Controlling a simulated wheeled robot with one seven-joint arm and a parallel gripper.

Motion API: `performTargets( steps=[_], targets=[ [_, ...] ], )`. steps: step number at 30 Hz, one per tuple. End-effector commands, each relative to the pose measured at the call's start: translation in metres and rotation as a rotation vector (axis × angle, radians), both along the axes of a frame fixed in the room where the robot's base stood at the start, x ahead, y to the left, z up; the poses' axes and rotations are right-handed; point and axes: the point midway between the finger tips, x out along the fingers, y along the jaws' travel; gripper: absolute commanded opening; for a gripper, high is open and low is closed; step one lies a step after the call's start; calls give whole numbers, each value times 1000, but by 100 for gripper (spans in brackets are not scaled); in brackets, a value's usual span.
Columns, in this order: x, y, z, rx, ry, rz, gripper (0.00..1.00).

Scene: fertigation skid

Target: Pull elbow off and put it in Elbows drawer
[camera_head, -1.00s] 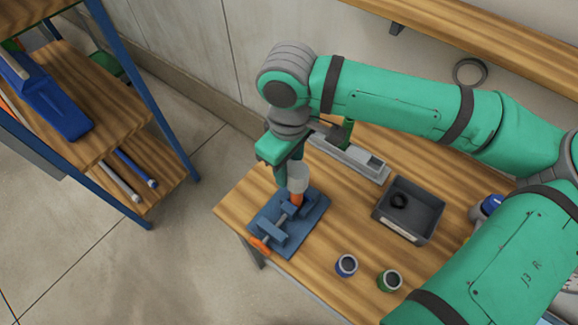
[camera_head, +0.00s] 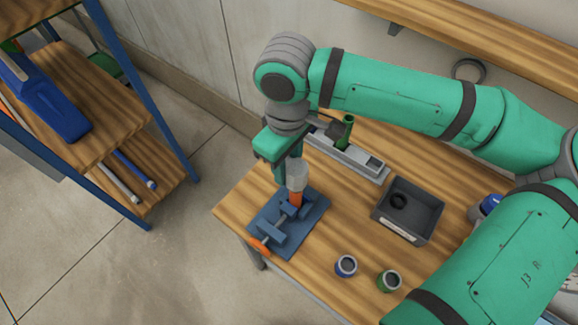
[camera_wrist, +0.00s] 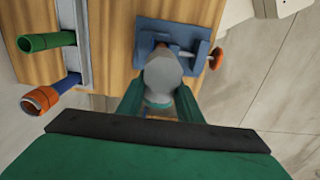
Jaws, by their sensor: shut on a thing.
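The elbow (camera_head: 297,175) is a pale grey fitting at the top of an upright orange pipe (camera_head: 296,199). The pipe stands in a blue vise (camera_head: 265,238) at the table's near left corner. My gripper (camera_head: 288,172) comes down from above and is shut on the elbow. In the wrist view the elbow (camera_wrist: 163,78) sits between my green fingers, above the vise (camera_wrist: 172,40). Whether the elbow still touches the pipe I cannot tell. No drawer marked Elbows can be made out.
On the wooden table (camera_head: 318,270), a dark bin (camera_head: 425,234) with an unreadable label holds a black ring. A grey rail (camera_head: 366,171) holds a green pipe (camera_head: 346,131). Blue (camera_head: 346,266) and green (camera_head: 389,281) ringed cups stand in front. A shelf (camera_head: 75,110) is left.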

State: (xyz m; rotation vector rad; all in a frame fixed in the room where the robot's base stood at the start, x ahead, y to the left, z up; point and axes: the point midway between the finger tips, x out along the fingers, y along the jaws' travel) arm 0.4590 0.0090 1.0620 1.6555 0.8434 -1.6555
Motion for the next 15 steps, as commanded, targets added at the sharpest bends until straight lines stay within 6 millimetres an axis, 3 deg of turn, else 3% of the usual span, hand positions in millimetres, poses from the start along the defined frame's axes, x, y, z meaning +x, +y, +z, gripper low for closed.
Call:
performTargets(
  steps=[15],
  targets=[
    [1,0,22,0,-1,-1,0]
  ],
)
